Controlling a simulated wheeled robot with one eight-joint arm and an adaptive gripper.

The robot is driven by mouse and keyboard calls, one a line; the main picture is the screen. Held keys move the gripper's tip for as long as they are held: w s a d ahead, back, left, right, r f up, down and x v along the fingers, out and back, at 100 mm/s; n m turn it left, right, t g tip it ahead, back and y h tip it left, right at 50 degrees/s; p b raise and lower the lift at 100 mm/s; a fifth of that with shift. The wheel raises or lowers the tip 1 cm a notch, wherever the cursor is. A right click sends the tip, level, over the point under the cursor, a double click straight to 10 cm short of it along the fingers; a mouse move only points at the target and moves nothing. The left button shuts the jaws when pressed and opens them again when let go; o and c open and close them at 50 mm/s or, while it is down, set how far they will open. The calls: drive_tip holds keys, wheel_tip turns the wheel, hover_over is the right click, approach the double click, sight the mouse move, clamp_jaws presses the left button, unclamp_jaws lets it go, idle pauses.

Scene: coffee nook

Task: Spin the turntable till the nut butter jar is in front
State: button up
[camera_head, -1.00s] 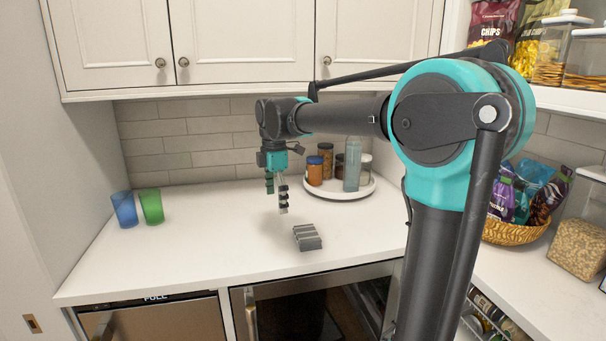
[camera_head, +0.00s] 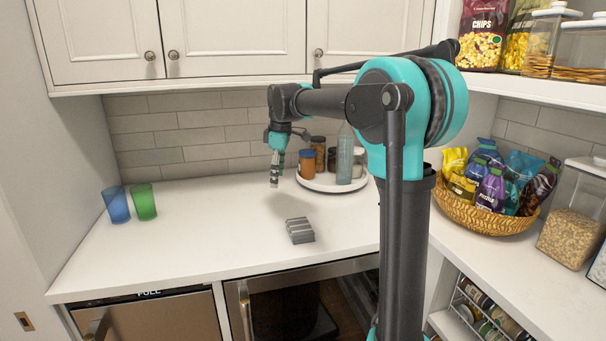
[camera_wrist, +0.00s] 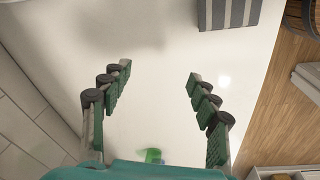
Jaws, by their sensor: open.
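The round white turntable (camera_head: 326,185) stands at the back right of the counter in the head view. On it are an orange-brown jar with a blue lid (camera_head: 307,165), a dark-lidded jar (camera_head: 318,150), a tall blue-grey bottle (camera_head: 345,158) and other jars partly hidden behind them. I cannot read which jar is the nut butter. My gripper (camera_head: 276,173) points down, open and empty, just left of the turntable and apart from it. In the wrist view my gripper (camera_wrist: 152,100) has its fingers spread over bare counter.
A grey striped block (camera_head: 300,230) lies on the counter in front of the turntable. Blue (camera_head: 117,204) and green (camera_head: 144,202) cups stand at the left. A basket of snack bags (camera_head: 480,214) and a clear container (camera_head: 572,220) are on the right counter.

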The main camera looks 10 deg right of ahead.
sight(302, 175)
drive_tip(key=w+d+m+t, duration=0.1)
drive_tip(key=w+d+m, duration=0.2)
drive_tip(key=w, duration=0.3)
drive_tip(key=w+d+m+t, duration=0.1)
drive_tip(key=w+d+m, duration=0.2)
drive_tip(key=w, duration=0.3)
drive_tip(key=w+d+m, duration=0.4)
drive_tip(key=w+d, duration=0.1)
drive_tip(key=w, duration=0.1)
drive_tip(key=shift+d+r+t+y, duration=0.3)
drive_tip(key=shift+t+y, duration=0.1)
drive_tip(key=c, duration=0.9)
drive_tip(key=shift+m, duration=0.3)
drive_tip(key=x, duration=1.2)
drive_tip(key=shift+w+d, duration=0.2)
drive_tip(key=shift+w, duration=0.15)
clamp_jaws()
